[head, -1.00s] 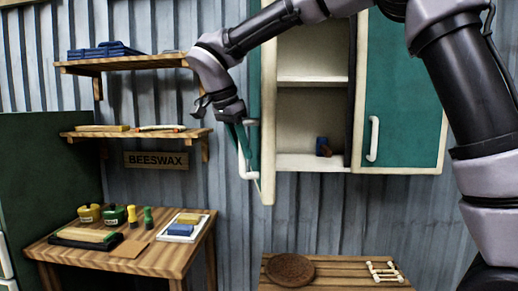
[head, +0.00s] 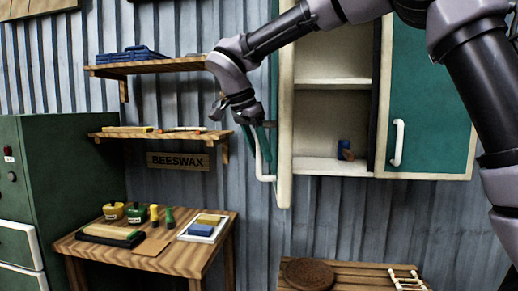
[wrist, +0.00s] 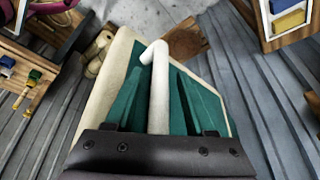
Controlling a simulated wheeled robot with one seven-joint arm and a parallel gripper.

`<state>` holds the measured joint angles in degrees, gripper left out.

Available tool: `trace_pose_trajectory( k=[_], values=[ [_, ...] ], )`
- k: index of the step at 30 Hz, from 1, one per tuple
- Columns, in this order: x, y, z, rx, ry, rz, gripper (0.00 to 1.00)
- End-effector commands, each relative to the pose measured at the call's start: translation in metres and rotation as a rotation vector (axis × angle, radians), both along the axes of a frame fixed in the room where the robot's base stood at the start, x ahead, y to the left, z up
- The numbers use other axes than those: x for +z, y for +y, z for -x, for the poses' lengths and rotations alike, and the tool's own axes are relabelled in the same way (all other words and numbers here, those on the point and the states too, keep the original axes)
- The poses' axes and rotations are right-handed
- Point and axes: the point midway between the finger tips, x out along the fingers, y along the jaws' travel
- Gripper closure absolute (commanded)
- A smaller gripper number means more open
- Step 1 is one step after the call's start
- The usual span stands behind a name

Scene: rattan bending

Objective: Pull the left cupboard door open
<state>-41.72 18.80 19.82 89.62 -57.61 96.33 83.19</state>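The left cupboard door (head: 285,110) is swung well open and seen nearly edge-on in the head view. Its white handle (head: 260,160) hangs below my gripper (head: 262,128), which is at the handle's upper part. In the wrist view, the handle (wrist: 158,90) runs between the two fingers of my gripper (wrist: 157,70), with the green, cream-edged door panel (wrist: 205,75) behind. The fingers look apart, with a narrow gap on either side of the handle; any contact cannot be made out.
The right cupboard door (head: 430,100) is closed. Wall shelves (head: 150,66) and a workbench (head: 185,260) are at left. A slatted table (head: 350,277) is below the cupboard.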

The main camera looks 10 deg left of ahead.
Motion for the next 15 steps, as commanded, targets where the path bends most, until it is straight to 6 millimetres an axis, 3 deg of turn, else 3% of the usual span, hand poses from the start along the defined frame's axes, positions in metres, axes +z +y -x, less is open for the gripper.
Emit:
trace_pose_trajectory(
  k=[5, 15],
  values=[
    [0.014, 0.005, 0.004, 0.002, -0.002, -0.003, 0.45],
    [0.076, 0.023, 0.022, 0.001, -0.002, -0.004, 0.45]
  ],
)
